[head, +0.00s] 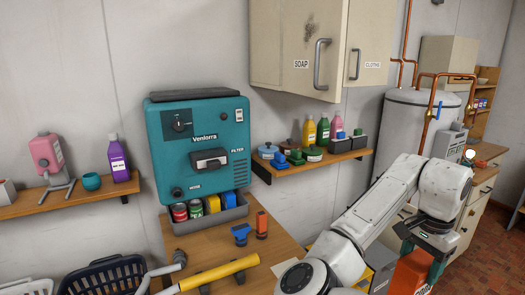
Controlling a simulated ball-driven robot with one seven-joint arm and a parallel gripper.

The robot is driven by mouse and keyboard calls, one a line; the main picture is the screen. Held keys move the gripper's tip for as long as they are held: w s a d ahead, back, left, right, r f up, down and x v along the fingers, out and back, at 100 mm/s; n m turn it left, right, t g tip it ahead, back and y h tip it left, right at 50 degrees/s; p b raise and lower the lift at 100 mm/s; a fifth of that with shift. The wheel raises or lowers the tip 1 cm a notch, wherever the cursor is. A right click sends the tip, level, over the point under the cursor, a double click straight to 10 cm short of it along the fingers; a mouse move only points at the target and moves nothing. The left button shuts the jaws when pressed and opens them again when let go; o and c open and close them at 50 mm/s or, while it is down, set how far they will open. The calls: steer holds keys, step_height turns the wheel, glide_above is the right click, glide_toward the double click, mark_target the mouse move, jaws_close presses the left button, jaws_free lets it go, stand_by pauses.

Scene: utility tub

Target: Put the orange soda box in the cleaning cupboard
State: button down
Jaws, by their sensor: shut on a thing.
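My gripper (422,256) is at the lower right of the head view, shut on an orange box (408,274). The box's lower part is cut off by the picture's bottom edge, and its lettering is only partly visible. A cream wall cupboard (290,42) hangs at the top centre. Its doors are labelled SOAP and CLOTHS, have grey handles and look closed. The gripper and box are well below it and to its right. No label on it reads "cleaning".
A wall shelf (318,158) under the cupboard holds bottles and lidded pots. A teal machine (200,150) stands on a wooden counter (215,258) with a yellow tube (220,273). A grey tank (405,125) with copper pipes stands behind my arm. Brick-coloured floor (490,245) is open at right.

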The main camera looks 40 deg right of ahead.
steer(key=w+a+f+n+b, duration=0.3)
steer(key=w+a+f+n, duration=0.7)
steer(key=w+a+f, duration=0.5)
steer(key=a+f+n+b, duration=0.1)
steer(key=a+f+n, duration=0.4)
steer(key=a+f, duration=0.3)
steer(key=w+a+f+n+b, duration=0.1)
steer(key=a+f+n, duration=0.4)
steer(key=a, duration=0.9)
step_height(320, 180, down, 4)
steer(key=shift+w+a+r+n, duration=0.1)
steer(key=shift+w+a+n, duration=0.1)
steer(key=shift+a+n, duration=0.15)
steer(key=shift+d, duration=0.15)
steer(key=shift+w, duration=0.1)
